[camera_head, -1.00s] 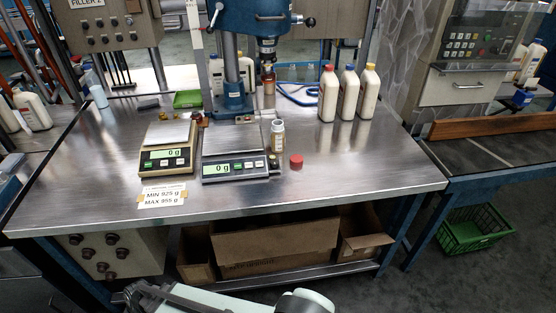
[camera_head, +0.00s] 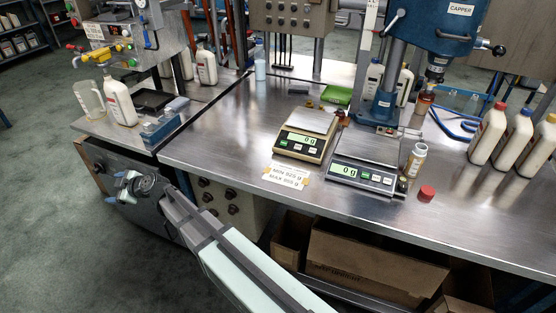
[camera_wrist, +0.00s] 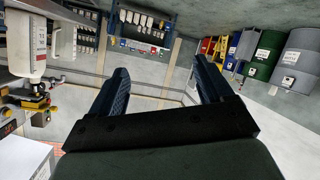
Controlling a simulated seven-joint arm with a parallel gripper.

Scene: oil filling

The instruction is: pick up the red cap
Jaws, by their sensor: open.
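The red cap (camera_head: 426,193) lies on the steel table (camera_head: 225,141) near its front edge, right of the right-hand scale. A small open bottle (camera_head: 414,161) stands just behind it. My gripper shows in the wrist view (camera_wrist: 162,82), its two dark fingers apart with nothing between them. In the head view my arm reaches up from the bottom, and its end (camera_head: 138,186) is in front of the left bench, far left of the cap. The cap is not visible in the wrist view.
Two scales (camera_head: 301,146) (camera_head: 352,176) reading 0 g stand left of the cap. Tall white bottles with red, blue and yellow caps (camera_head: 490,133) stand to its right. The blue capper (camera_head: 433,22) rises behind. The tabletop just around the cap's front is clear.

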